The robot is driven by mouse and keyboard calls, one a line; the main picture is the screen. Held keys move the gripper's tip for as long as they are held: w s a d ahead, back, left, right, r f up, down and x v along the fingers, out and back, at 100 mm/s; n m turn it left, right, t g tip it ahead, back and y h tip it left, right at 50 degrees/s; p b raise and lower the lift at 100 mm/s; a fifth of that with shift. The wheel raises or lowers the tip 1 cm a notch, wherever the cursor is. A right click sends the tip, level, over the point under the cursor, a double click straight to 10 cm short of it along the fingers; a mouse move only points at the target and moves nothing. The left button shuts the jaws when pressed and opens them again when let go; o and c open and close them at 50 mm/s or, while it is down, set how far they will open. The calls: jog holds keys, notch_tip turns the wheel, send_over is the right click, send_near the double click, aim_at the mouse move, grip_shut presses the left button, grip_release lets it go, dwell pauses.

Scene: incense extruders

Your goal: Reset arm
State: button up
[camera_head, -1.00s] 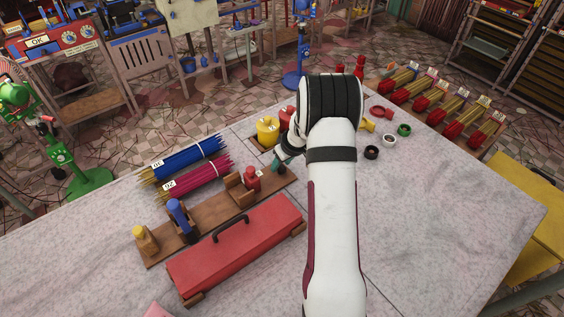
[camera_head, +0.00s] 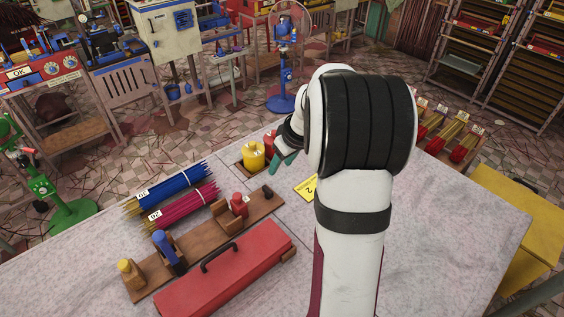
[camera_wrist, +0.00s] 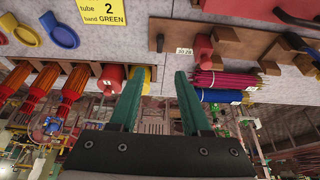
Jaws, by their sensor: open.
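My gripper (camera_head: 284,157) is raised above the table behind the big white and black arm link. In the wrist view its two green fingers (camera_wrist: 158,100) stand apart with nothing between them. A wooden rack (camera_head: 190,255) on the table (camera_head: 420,255) holds a yellow piece (camera_head: 131,272), a blue piece (camera_head: 168,250) and a red piece (camera_head: 239,204). A blue stick bundle (camera_head: 172,187) and a magenta bundle (camera_head: 182,207) lie behind it. A yellow cylinder (camera_head: 253,156) stands in a tray near my gripper. My arm hides much of the table's right half.
A red box with a black handle (camera_head: 225,275) lies in front of the rack. A yellow card reading 2 (camera_head: 306,187) lies by my arm. Stick bundles with red ends (camera_head: 462,150) line the back right. The table's front right is clear.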

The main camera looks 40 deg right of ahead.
jog(key=s+a+r+m+g+y, duration=0.15)
jog(key=s+a, duration=0.25)
jog(key=a, duration=0.4)
jog(key=s+a+r, duration=0.2)
jog(key=s+a, duration=0.2)
jog(key=a, duration=0.4)
jog(key=s+a+r+m+g+y, duration=0.1)
jog(key=s+a+r, duration=0.1)
jog(key=s+a, duration=0.45)
jog(key=s+a+f+m+g, duration=0.1)
jog(key=s+a+m+g, duration=0.1)
jog(key=s+a, duration=0.4)
jog(key=s+m, duration=0.1)
jog(key=s, duration=0.3)
jog(key=shift+s+a+f+h, duration=0.2)
jog(key=shift+s+f+h, duration=0.05)
jog(key=shift+h, duration=0.1)
